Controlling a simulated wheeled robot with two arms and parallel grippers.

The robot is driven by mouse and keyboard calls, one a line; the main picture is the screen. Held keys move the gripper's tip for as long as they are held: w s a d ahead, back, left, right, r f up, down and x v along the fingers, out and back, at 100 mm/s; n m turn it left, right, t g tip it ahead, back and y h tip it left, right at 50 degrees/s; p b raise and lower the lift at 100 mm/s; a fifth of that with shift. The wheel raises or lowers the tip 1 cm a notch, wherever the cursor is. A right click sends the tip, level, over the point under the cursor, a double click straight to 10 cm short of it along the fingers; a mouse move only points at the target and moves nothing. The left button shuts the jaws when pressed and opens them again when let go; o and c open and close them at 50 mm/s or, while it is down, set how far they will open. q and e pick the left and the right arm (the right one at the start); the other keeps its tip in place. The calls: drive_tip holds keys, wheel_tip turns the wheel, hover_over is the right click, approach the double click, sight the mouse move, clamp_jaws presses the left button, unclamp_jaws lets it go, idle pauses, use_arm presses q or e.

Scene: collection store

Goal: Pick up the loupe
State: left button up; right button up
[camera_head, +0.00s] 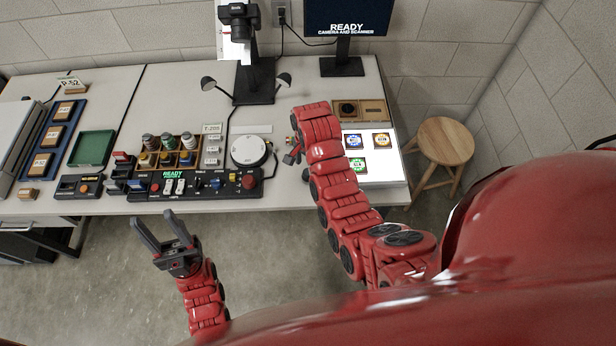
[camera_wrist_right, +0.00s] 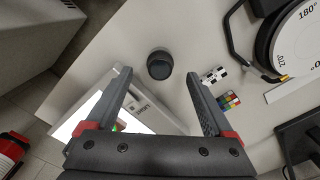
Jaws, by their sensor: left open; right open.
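The loupe looks to be the small dark round cylinder (camera_wrist_right: 160,64) standing on the pale worktop in the right wrist view. My right gripper (camera_wrist_right: 157,78) is open, with the loupe seen between and just beyond its fingertips, and nothing is held. Their height above it is hard to tell. In the head view my right arm covers that spot, and only part of the right gripper (camera_head: 293,151) shows. My left gripper (camera_head: 152,218) is open and empty, over the floor in front of the table.
A lit panel (camera_head: 379,178) with coloured tiles lies right of my right arm, a white turntable (camera_head: 249,150) to its left. A control panel (camera_head: 206,184) lines the front edge. A camera stand (camera_head: 254,82) is behind. A wooden stool (camera_head: 442,140) stands at right.

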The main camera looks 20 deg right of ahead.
sight(308, 176)
wheel_tip(308, 176, down, 3)
drive_tip(key=shift+r+p, duration=0.2)
drive_tip(key=shift+p, duration=0.85)
drive_tip(key=shift+f, duration=1)
clamp_jaws()
